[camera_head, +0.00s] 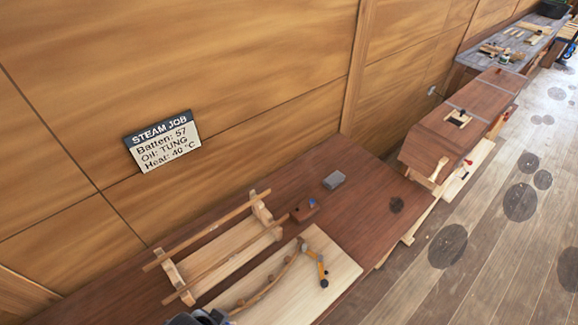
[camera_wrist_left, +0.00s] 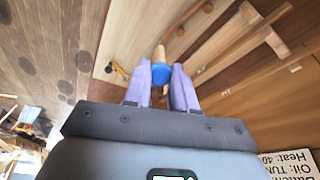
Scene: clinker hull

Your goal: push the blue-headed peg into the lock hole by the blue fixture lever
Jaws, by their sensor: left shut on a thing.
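My left gripper (camera_head: 203,318) shows at the bottom edge of the head view, by the near end of a pale board. In the left wrist view the purple fingers of my left gripper (camera_wrist_left: 161,72) are shut on the blue-headed peg (camera_wrist_left: 161,76). Its wooden shank (camera_wrist_left: 159,53) points away from the palm, over the pale board. A curved wooden batten (camera_head: 272,284) lies on the board, with an orange-handled lever (camera_head: 320,268) at its far end. My right gripper is not in view.
A wooden rack with rails (camera_head: 222,253) stands left of the pale board (camera_head: 332,262). A small block with a blue spot (camera_head: 304,211) and a grey block (camera_head: 334,180) sit farther back. A sign (camera_head: 162,141) hangs on the wall. The bench's far end is mostly clear.

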